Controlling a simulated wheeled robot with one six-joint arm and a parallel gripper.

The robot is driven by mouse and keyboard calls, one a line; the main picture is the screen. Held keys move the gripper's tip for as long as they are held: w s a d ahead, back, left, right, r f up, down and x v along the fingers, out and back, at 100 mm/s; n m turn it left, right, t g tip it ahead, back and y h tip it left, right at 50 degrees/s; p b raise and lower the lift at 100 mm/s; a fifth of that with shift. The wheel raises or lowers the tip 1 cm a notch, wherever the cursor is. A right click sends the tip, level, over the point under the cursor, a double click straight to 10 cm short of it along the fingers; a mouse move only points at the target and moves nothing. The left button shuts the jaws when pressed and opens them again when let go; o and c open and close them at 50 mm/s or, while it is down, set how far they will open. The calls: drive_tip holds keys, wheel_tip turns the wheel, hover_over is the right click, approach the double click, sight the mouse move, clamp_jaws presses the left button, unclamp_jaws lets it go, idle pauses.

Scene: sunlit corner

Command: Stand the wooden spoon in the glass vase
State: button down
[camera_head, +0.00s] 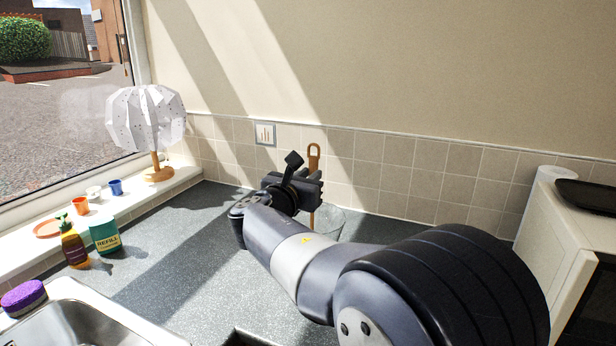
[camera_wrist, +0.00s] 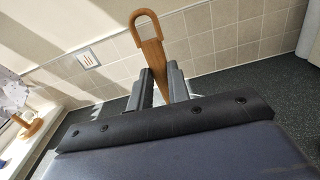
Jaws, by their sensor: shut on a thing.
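The wooden spoon (camera_head: 314,157) is upright in the head view, its looped handle end at the top. In the wrist view the spoon (camera_wrist: 149,45) rises between the two jaws, slightly tilted in the picture. My gripper (camera_wrist: 160,88) is shut on its handle; in the head view my gripper (camera_head: 305,188) is partly hidden by my own arm. The clear glass vase (camera_head: 330,222) stands on the counter behind my arm, only its right part showing. The spoon's lower part passes down at the vase, but whether its tip is inside or touches the bottom is hidden.
A green refill tub (camera_head: 105,236) and an amber pump bottle (camera_head: 73,245) stand on the counter at left. A lamp (camera_head: 147,125) and small cups line the sill. A sink (camera_head: 75,322) is at front left. The tiled wall (camera_head: 400,165) is close behind.

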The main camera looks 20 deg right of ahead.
drive_tip(key=c, duration=1.3)
unclamp_jaws()
drive_tip(key=shift+o, duration=0.2)
drive_tip(key=b+v, duration=0.1)
drive_tip(key=v, duration=0.9)
drive_tip(key=shift+s+a, duration=0.25)
drive_tip(key=shift+a, duration=0.05)
drive_tip(key=x, duration=0.7)
drive_tip(key=shift+p, duration=0.3)
